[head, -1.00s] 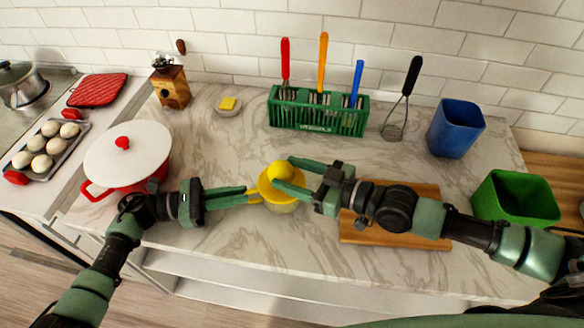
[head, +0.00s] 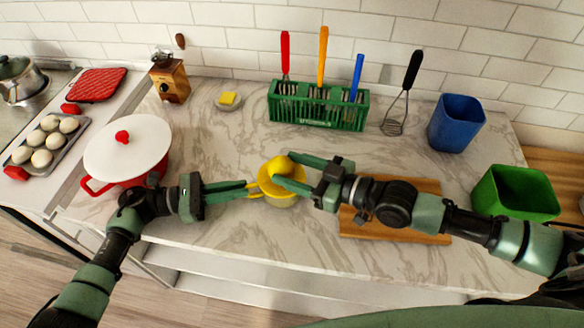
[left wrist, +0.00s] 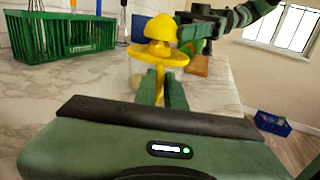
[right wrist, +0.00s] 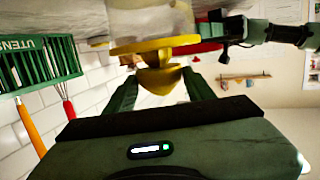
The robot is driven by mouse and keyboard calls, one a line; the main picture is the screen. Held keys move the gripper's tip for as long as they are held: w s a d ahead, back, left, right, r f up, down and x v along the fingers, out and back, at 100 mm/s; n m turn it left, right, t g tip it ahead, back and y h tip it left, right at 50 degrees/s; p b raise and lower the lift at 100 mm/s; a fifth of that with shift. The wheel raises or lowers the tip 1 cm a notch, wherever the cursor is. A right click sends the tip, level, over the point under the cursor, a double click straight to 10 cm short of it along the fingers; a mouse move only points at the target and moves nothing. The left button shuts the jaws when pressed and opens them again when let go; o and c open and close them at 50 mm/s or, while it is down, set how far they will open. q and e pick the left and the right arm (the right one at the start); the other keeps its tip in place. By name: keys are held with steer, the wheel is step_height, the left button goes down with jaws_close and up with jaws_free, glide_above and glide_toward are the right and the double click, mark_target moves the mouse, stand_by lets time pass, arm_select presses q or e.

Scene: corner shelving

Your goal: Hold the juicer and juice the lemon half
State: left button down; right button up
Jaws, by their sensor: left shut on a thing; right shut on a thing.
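The yellow juicer (head: 284,196) stands on the marble counter near its front edge. My left gripper (head: 247,190) is shut on its handle, which also shows between the fingers in the left wrist view (left wrist: 160,85). The yellow lemon half (head: 279,164) is over the juicer's middle, and my right gripper (head: 282,168) is shut on it. In the left wrist view the lemon half (left wrist: 165,27) sits cap-like on the juicer's raised centre, above its wide rim (left wrist: 158,57). In the right wrist view the lemon half (right wrist: 160,80) lies between the fingers. The cut face is hidden.
A wooden board (head: 385,236) lies under my right arm. A red-and-white pot (head: 128,150) stands left. A green bin (head: 515,195) stands right.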

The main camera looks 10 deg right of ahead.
steer(key=shift+f, duration=0.6)
stand_by(0.3)
steer(key=shift+w+a+r+n+g+y, duration=0.1)
steer(key=shift+a+n+g+y, duration=0.15)
steer(key=shift+n+y, duration=0.2)
steer(key=shift+w+d+g, duration=0.15)
steer(key=shift+d+g, duration=0.2)
steer(key=shift+d, duration=0.05)
steer(key=shift+w+d+n+g+y, duration=0.1)
steer(key=shift+w+n+g+y, duration=0.1)
steer(key=shift+n+g+y, duration=0.45)
steer(key=shift+w+d+n+g+y, duration=0.15)
steer(key=shift+n+g+y, duration=0.15)
steer(key=shift+n+g, duration=0.6)
steer(key=shift+f+n+g+y, duration=0.2)
steer(key=shift+n+g+y, duration=0.2)
steer(key=shift+n+g, duration=0.7)
steer(key=shift+m+g, duration=0.25)
steer(key=shift+m, duration=0.05)
